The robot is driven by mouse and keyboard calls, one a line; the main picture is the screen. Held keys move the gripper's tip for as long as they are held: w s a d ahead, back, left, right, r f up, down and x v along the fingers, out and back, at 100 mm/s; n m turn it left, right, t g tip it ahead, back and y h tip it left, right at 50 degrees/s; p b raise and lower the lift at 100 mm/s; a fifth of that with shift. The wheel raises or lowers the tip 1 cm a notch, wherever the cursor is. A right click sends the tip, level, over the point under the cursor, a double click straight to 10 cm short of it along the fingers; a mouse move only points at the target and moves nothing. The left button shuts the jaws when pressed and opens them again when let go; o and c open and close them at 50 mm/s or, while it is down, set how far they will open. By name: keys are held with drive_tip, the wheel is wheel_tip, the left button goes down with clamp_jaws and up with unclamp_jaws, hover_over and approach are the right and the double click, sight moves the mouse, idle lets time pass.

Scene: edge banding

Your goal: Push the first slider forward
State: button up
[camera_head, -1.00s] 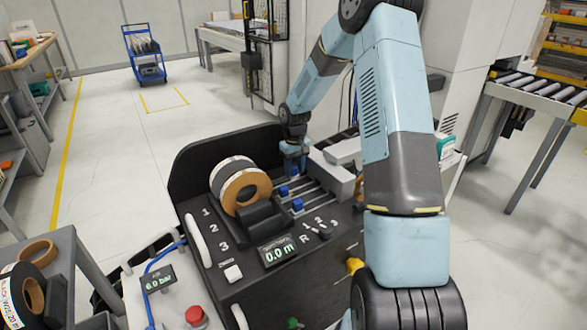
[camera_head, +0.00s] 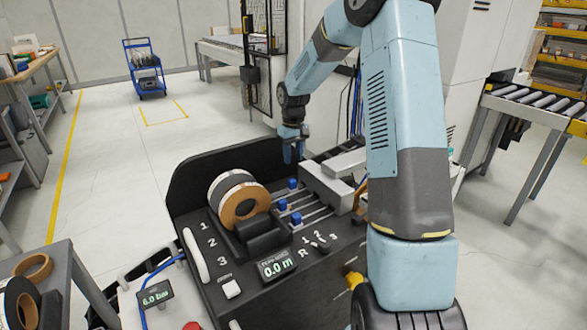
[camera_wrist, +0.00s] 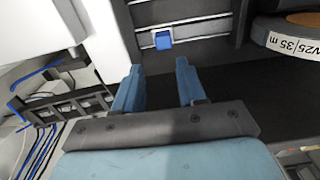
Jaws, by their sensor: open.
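Three blue slider knobs sit on pale rails on the black machine panel: a far knob (camera_head: 292,183), a middle knob (camera_head: 283,204) and a near knob (camera_head: 296,218). My gripper (camera_head: 293,158) is open and empty, pointing down above the far end of the panel, just above the far knob in the head view. In the wrist view, my gripper (camera_wrist: 158,85) shows two blue fingers apart with nothing between them. One blue knob (camera_wrist: 163,40) sits on its rail beyond the fingertips, apart from them.
A roll of edge band (camera_head: 243,203) stands in the panel left of the rails. A grey block (camera_head: 328,181) crosses the rails' right ends. A display (camera_head: 277,268) reads 0.0 m. A tall black guard (camera_head: 215,150) edges the panel at the back left.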

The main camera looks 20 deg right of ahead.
wheel_tip(320, 180, up, 3)
idle(0.3)
drive_tip(key=s+a+r+m+t+h, duration=0.1)
drive_tip(key=s+a+r+t, duration=0.2)
drive_tip(key=s+r, duration=1.4)
drive_tip(key=s+r+m+t+y, duration=0.1)
drive_tip(key=s+r+m+t, duration=0.1)
drive_tip(key=s, duration=2)
drive_tip(key=shift+s+t, duration=0.2)
drive_tip(key=shift+t, duration=0.1)
